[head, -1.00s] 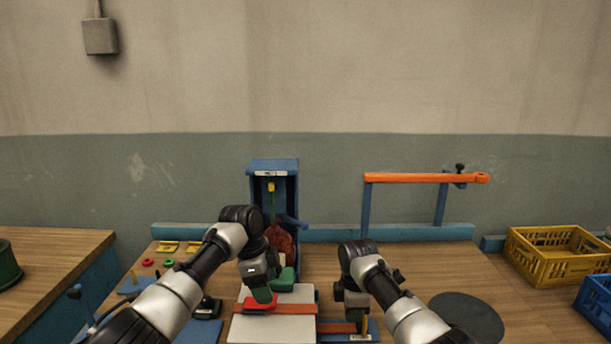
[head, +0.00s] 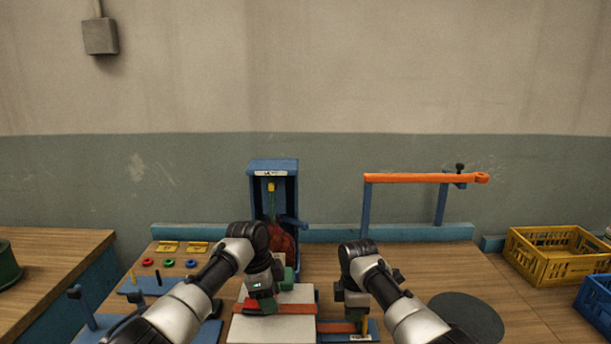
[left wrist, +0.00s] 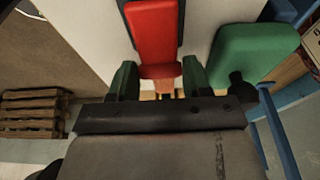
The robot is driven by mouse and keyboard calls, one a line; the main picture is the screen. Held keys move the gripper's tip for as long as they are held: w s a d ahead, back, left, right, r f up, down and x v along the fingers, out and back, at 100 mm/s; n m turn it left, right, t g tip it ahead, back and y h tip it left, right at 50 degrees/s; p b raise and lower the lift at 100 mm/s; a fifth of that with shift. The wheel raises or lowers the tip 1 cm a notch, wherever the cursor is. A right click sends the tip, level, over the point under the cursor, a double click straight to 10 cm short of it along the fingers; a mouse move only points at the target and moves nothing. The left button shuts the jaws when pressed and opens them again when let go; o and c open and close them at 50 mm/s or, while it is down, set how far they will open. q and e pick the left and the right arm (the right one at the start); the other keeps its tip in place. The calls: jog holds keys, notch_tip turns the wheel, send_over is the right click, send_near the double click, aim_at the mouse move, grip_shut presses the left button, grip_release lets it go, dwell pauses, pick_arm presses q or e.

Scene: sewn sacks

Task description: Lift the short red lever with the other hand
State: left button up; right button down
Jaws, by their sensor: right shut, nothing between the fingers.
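The short red lever (left wrist: 155,35) is a flat red bar in the left wrist view; its near end lies between my left gripper's two green-tipped fingers (left wrist: 160,78). The fingers stand apart, one close on each side; I cannot tell whether they press on it. In the head view part of the red lever (head: 252,305) shows beside my left gripper (head: 264,301), over the white board (head: 292,295). My right gripper (head: 357,314) is shut and empty, low above the front right of the board; its tips are partly hidden.
A blue upright box (head: 272,165) holding a dark red sack (head: 285,241) stands behind my left gripper. A green block (left wrist: 255,55) is close right of the lever. An orange bar (head: 420,178) on blue posts stands back right. A dark round disc (head: 467,318) lies right.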

dwell(0.3)
pick_arm(q)
jog(key=shift+v, duration=0.85)
jog(key=shift+r, duration=0.1)
jog(key=shift+a+r, duration=0.3)
jog(key=shift+r, duration=0.35)
